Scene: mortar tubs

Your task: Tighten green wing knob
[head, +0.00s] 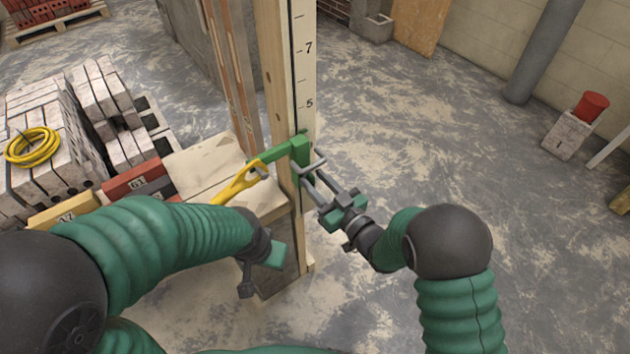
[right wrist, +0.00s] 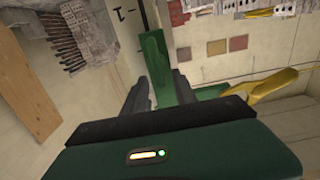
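A green clamp or bracket (head: 292,150) sits on the upright timber post with the number scale. It also shows in the right wrist view (right wrist: 155,60). I cannot clearly pick out a separate wing knob; it may be hidden between my right fingers. My right gripper (head: 312,173) is at the post's right side, its fingers apart and reaching to the green part. In the right wrist view its dark fingers (right wrist: 160,92) flank green material; contact is unclear. My left gripper (head: 258,268) hangs low, left of the post, with nothing seen in it; its finger gap is unclear.
A yellow tool or handle (head: 240,185) lies left of the green part, close to it. Grey blocks (head: 75,125) with a coiled yellow hose (head: 33,147) stand left. A red bucket (head: 591,105) on a block is far right. Floor right of the post is mostly clear.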

